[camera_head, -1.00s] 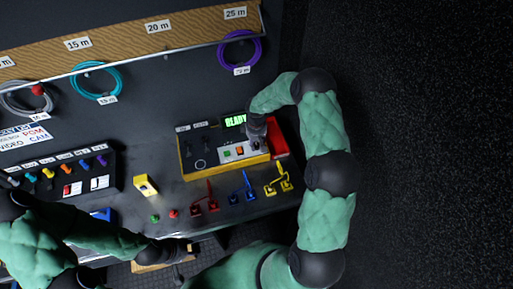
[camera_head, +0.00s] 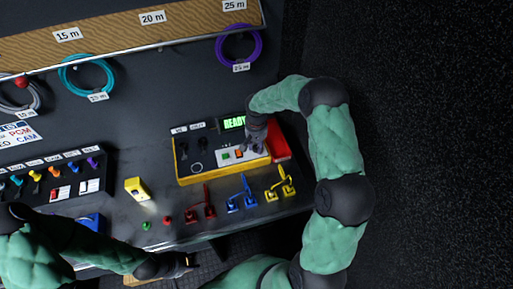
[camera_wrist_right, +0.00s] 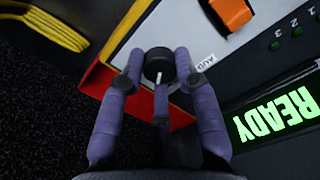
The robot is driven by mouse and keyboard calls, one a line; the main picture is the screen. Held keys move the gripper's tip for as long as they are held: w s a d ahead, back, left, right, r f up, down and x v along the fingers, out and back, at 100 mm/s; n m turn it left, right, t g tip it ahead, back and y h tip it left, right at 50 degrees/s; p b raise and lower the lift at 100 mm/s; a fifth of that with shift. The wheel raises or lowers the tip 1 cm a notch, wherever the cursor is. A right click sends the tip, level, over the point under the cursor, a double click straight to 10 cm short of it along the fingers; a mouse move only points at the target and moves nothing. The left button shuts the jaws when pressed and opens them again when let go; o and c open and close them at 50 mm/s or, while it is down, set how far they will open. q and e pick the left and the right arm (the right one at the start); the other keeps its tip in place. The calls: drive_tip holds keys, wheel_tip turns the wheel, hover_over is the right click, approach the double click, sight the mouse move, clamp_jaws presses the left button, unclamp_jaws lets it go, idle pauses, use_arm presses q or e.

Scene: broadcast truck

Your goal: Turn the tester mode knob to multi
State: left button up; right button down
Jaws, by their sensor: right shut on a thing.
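The yellow-edged tester (camera_head: 184,167) sits on the bench, its green READY display (camera_head: 234,123) lit; the display also shows in the right wrist view (camera_wrist_right: 278,116). A black round knob (camera_wrist_right: 159,63) with a white pointer line is on the tester's white panel, beside a label that seems to read AUD. My right gripper (camera_wrist_right: 160,66) is shut on this knob, with purple-grey fingers on both sides. In the head view my right gripper (camera_head: 254,146) covers the knob. My left gripper (camera_head: 184,262) is low, at the bench's front edge, away from the tester; its finger opening is unclear.
An orange switch (camera_wrist_right: 231,12) lies near the knob. A yellow box (camera_head: 137,189) stands to the left. Coiled cables hang behind.

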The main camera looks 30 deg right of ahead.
sight(256, 147)
drive_tip(key=shift+w+r+m, duration=0.1)
drive_tip(key=shift+w+m, duration=0.05)
drive_tip(key=shift+m, duration=0.35)
drive_tip(key=c, duration=0.9)
unclamp_jaws()
wheel_tip(256, 147, up, 12)
